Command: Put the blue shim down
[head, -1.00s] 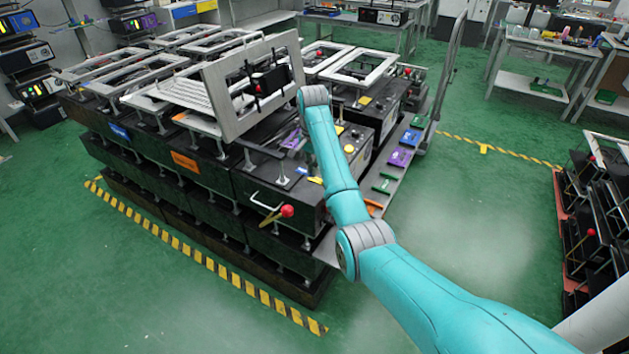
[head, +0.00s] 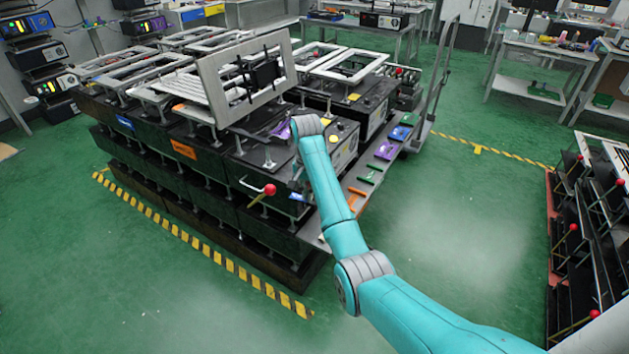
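My arm reaches over the right front of the black fixture stack. My gripper (head: 297,178) is mostly hidden behind my wrist and forearm; only a small grey part shows at their left. Its fingers cannot be made out. A small blue patch (head: 298,196) shows just below it, against the front of the black block; I cannot tell whether it is a held shim or a label. A flat blue piece (head: 400,133) lies on the grey side shelf (head: 335,216) at the right of the stack, apart from my gripper.
A red-knobbed lever (head: 269,190) sticks out of the stack's front. A tilted grey frame panel (head: 215,80) stands on top, left of my wrist. Purple (head: 386,151), green (head: 370,174) and orange (head: 356,200) pieces lie on the side shelf.

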